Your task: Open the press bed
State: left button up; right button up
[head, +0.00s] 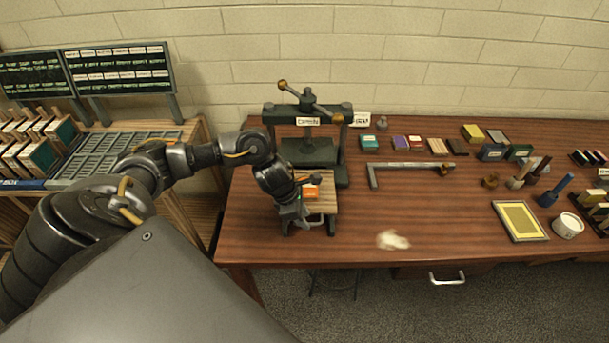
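The dark green press (318,152) stands at the back left of the table, with a screw bar and brass knobs on top. A pale wooden bed (327,196) sticks out of its front toward me. My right gripper is not in view.
A yellow framed tray (520,220) and a white pot (568,226) are at the right. The table between press and tray is mostly clear.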

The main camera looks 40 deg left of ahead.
pick_arm(q)
jog(key=b+v, duration=0.1)
jog(key=v, duration=0.8)
jog(key=shift+r+b, duration=0.35)
jog(key=shift+b, duration=0.05)
jog(key=shift+s, duration=0.15)
